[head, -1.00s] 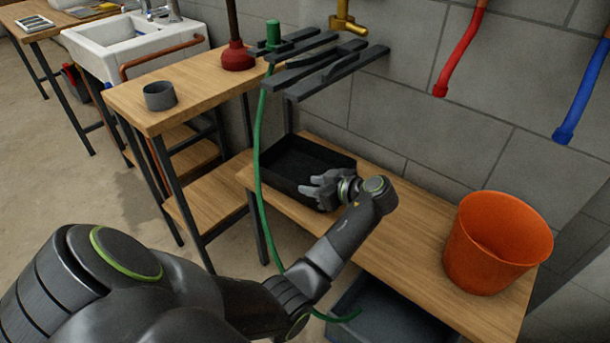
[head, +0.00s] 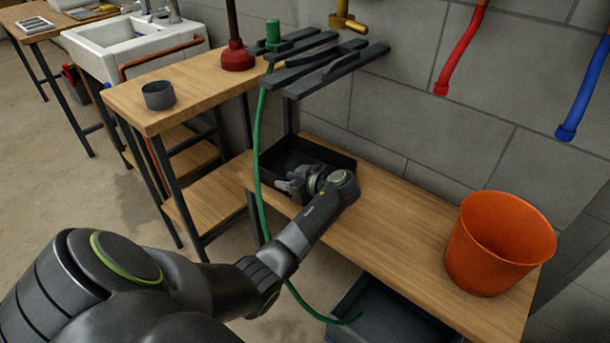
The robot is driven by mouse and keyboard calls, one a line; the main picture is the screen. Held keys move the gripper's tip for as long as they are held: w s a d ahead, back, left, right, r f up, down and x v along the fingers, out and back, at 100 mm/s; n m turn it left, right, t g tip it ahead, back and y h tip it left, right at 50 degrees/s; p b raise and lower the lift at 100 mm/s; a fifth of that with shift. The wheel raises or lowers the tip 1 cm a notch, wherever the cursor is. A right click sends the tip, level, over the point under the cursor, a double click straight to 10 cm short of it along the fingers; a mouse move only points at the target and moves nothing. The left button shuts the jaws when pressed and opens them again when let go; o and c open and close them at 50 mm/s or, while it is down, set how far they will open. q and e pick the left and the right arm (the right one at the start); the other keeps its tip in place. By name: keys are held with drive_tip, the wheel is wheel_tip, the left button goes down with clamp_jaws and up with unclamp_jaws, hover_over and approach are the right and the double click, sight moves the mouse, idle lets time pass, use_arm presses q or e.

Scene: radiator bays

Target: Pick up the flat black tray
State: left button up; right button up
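A black tray (head: 332,157) with low walls sits on the wooden bench against the block wall, in the middle of the head view. My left gripper (head: 283,186) is over the tray's near side, with its fingers pointing left and looking apart. It hides part of the tray's near wall and floor. I cannot tell whether the fingers touch the tray, and nothing shows between them. My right gripper is not in view.
An orange bucket (head: 490,250) stands at the bench's right end. A green hose (head: 258,165) hangs in front of the tray's left side. A slatted grey rack (head: 320,65) is above it. A dark container (head: 400,318) is below the bench. The bench middle (head: 400,225) is clear.

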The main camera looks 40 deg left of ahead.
use_arm(q)
clamp_jaws()
idle(1.3)
